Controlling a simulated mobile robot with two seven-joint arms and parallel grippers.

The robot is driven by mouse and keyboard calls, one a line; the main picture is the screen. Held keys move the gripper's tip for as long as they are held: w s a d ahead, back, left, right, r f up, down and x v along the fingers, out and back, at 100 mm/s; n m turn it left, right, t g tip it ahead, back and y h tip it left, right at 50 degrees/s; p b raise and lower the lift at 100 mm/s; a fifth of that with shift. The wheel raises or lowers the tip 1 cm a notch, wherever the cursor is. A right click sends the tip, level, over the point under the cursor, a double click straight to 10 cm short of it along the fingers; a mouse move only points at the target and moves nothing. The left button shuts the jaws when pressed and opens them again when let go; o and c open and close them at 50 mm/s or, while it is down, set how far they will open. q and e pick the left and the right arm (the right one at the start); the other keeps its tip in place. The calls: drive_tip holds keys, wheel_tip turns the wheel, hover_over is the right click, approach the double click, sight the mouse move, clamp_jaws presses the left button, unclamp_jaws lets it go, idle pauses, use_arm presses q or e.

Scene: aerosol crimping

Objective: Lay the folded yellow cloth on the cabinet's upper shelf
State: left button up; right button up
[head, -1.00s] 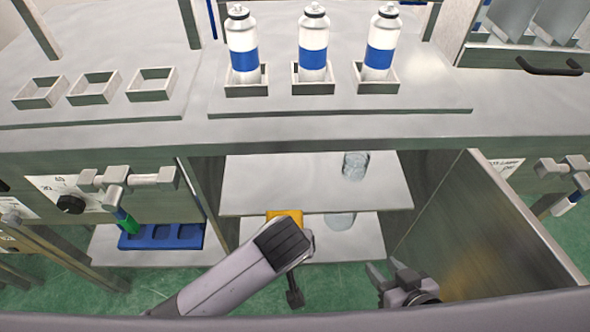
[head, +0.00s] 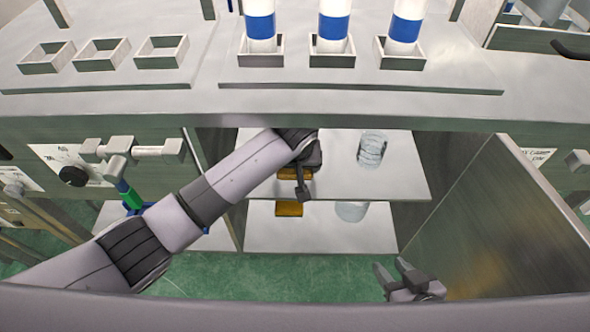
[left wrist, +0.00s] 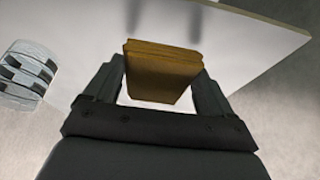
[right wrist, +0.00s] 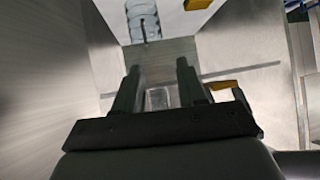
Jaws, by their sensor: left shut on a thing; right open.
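The folded yellow cloth (head: 293,174) is in my left gripper (head: 302,165), inside the open cabinet over the front part of the upper shelf (head: 338,180). In the left wrist view the cloth (left wrist: 160,72) is a thick folded block between the two fingers, with the pale shelf (left wrist: 245,50) behind it. I cannot tell whether the cloth touches the shelf. The gripper and forearm hide part of it in the head view. My right gripper (head: 392,277) is open and empty by the open cabinet door (head: 505,215).
A clear ribbed jar (head: 372,149) stands on the upper shelf, right of the cloth. Below it, a yellow patch (head: 289,209) and a glassy shape (head: 351,211) show at the lower shelf (head: 320,236); I cannot tell whether they are reflections. The worktop edge (head: 350,108) overhangs the opening.

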use_arm(q)
drive_tip(key=shift+s+f, duration=0.1)
drive_tip(key=shift+f, duration=0.65)
drive_tip(key=o, duration=0.9)
drive_tip(key=shift+f, duration=0.1)
drive_tip(key=shift+o, duration=0.2)
drive_tip(key=s+p, duration=0.1)
drive_tip(key=s, duration=0.1)
drive_tip(key=s+r, duration=0.1)
drive_tip(key=shift+s+r+p, duration=0.2)
drive_tip(key=shift+s+p, duration=0.15)
drive_tip(key=s+p, duration=0.2)
drive_tip(key=s, duration=0.6)
drive_tip(key=shift+s, duration=0.4)
use_arm(e)
drive_tip(key=shift+r, duration=1.65)
use_arm(q)
drive_tip(key=shift+f, duration=0.1)
use_arm(e)
drive_tip(key=shift+s, duration=0.1)
